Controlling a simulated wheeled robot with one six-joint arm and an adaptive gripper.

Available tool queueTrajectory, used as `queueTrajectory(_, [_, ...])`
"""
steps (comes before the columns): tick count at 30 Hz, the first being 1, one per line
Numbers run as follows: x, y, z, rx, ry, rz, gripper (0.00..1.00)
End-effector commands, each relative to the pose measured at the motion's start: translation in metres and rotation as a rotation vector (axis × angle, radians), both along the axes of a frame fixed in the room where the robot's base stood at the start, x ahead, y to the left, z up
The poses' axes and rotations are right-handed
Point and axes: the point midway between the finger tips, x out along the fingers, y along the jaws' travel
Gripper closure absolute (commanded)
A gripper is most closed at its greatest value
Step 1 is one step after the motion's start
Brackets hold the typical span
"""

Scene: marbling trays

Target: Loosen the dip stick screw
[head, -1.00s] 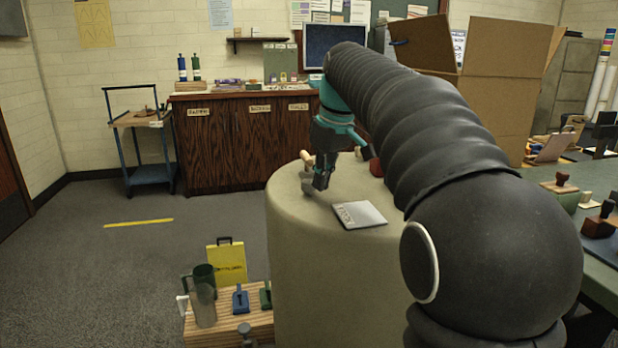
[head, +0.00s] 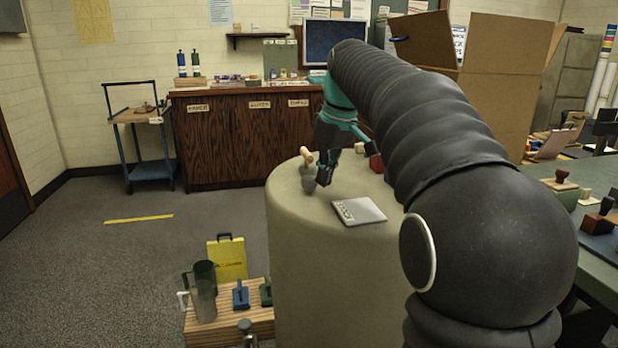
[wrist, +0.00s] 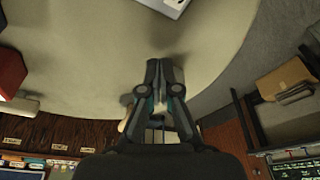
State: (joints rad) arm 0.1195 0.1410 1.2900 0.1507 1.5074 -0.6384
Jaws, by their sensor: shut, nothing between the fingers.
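My gripper (head: 325,181) is shut and empty, pointing down over the round beige pedestal (head: 320,275). In the wrist view its fingertips (wrist: 164,64) meet above the bare pedestal top (wrist: 215,50). Just left of the gripper in the head view stands a small grey rounded piece (head: 308,181), with a pale wooden peg-like piece (head: 306,155) behind it. Whether either belongs to the dip stick screw, I cannot tell. The wooden piece is partly hidden by the gripper in the wrist view (wrist: 124,124). No dip stick screw is clearly identifiable.
A grey-white booklet (head: 358,211) lies at the pedestal's front. A red block (head: 376,162) sits at its right, beside my arm. A green table (head: 598,250) stands right. Floor at left is mostly clear.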

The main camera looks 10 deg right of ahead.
Motion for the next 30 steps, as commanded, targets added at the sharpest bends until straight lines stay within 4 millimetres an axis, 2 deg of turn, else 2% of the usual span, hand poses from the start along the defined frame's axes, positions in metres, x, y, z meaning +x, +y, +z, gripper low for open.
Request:
queueTrajectory(8, [-0.003,-0.004,0.007,0.000,0.001,-0.001,1.00])
queueTrajectory(24, [-0.003,-0.004,0.057,-0.001,0.003,-0.001,1.00])
queueTrajectory(30, [-0.003,-0.004,0.060,-0.001,0.003,-0.001,1.00])
